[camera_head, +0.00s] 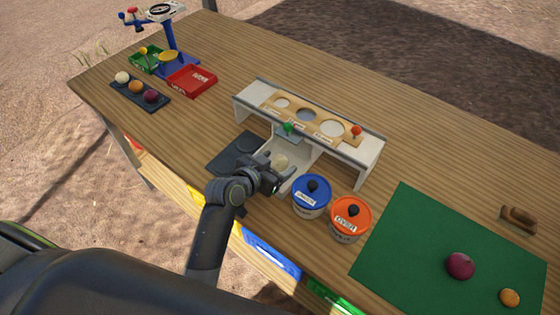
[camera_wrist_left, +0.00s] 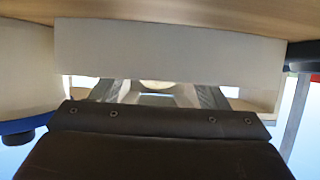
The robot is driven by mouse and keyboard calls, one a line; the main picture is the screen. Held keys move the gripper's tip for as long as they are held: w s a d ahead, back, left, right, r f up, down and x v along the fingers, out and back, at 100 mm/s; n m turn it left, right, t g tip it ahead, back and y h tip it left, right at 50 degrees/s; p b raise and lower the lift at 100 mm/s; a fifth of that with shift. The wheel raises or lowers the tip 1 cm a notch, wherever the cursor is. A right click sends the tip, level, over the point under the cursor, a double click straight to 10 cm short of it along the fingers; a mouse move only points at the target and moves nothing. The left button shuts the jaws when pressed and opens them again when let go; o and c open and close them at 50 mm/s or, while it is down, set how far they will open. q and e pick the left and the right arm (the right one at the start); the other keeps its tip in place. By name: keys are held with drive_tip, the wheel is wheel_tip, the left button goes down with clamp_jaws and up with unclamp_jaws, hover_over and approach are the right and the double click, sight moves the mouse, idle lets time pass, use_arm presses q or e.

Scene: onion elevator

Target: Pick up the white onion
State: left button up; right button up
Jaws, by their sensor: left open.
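A white onion (camera_head: 281,160) sits in the lower opening of the white elevator box (camera_head: 362,170), partly hidden by my left gripper. My left gripper (camera_head: 279,169) is open just in front of it, with the fingers pointing toward the opening. In the left wrist view, a pale rounded part of the onion (camera_wrist_left: 157,85) shows between the two fingers (camera_wrist_left: 155,94); a white panel hides the rest. I cannot tell whether the fingers touch it. Another white onion (camera_head: 122,77) lies on a dark tray at the far left. My right gripper is not in view.
A blue-lidded pot (camera_head: 311,192) and an orange-lidded pot (camera_head: 350,216) stand close to the right of my gripper. A dark mat (camera_head: 222,163) lies to its left. A green mat (camera_head: 420,235) with a purple and an orange onion is at the right. A scale stands back left.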

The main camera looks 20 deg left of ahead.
sight(277, 163)
use_arm(q)
drive_tip(key=shift+w+d+f, duration=0.1)
drive_tip(key=shift+w, duration=0.1)
drive_tip(key=c, duration=1.2)
wheel_tip(277, 163, up, 18)
drive_tip(key=shift+r+p, duration=0.1)
drive_tip(key=shift+p, duration=0.6)
